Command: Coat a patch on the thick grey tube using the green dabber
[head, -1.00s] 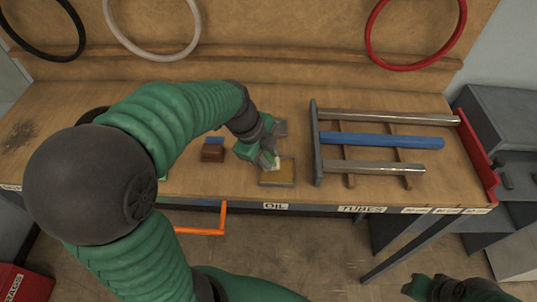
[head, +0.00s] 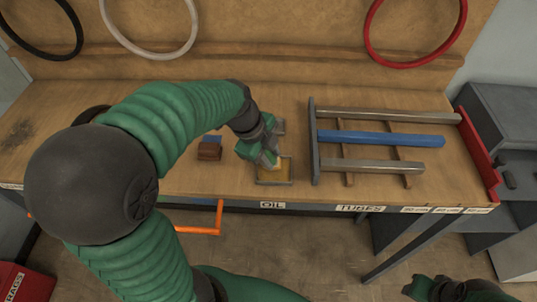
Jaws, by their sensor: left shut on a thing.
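My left gripper (head: 265,146) is shut and hangs over the shallow oil tray (head: 275,183), which has a yellowish inside. A small pale tip (head: 267,161) shows below the fingers at the tray's back left. It looks like the head of the dabber; the fingers hide most of the rest. I cannot tell whether it touches the oil. Two grey tubes lie on the rack to the right, a front one (head: 380,166) and a back one (head: 400,116); which is thicker is hard to tell. My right gripper (head: 421,286) is at the bottom right, its jaws unclear.
A blue tube (head: 385,138) lies between the grey ones, against a dark upright bar (head: 315,150). A red bracket (head: 477,155) stands at the table's right end. A small brown and blue block (head: 209,150) sits left of my gripper. Rings hang on the back wall.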

